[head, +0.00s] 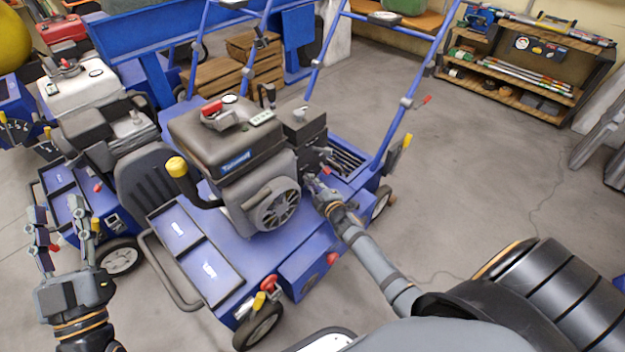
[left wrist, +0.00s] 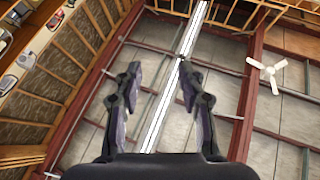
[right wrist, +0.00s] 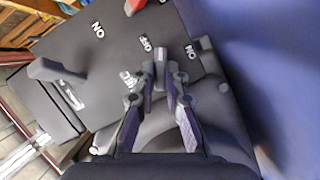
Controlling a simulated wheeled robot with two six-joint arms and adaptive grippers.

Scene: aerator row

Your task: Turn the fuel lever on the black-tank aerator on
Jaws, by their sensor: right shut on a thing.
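The black-tank aerator (head: 225,140) stands in the middle of the head view, with a dark tank on a blue deck. My right gripper (head: 312,182) is at the right side of its engine. In the right wrist view my right gripper (right wrist: 161,78) is shut on a small grey lever (right wrist: 161,53), which looks like the fuel lever. The lever's tip shows between an OFF mark and an ON mark on the dark panel (right wrist: 180,20); the fingers hide its lower part. My left gripper (head: 61,215) is open and empty at the left, fingers pointing up.
A white-tank aerator (head: 85,95) stands close on the left, near my left gripper. Another dark lever (right wrist: 55,72) sticks out at the left in the right wrist view. A shelf (head: 520,70) with tools stands at the back right.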

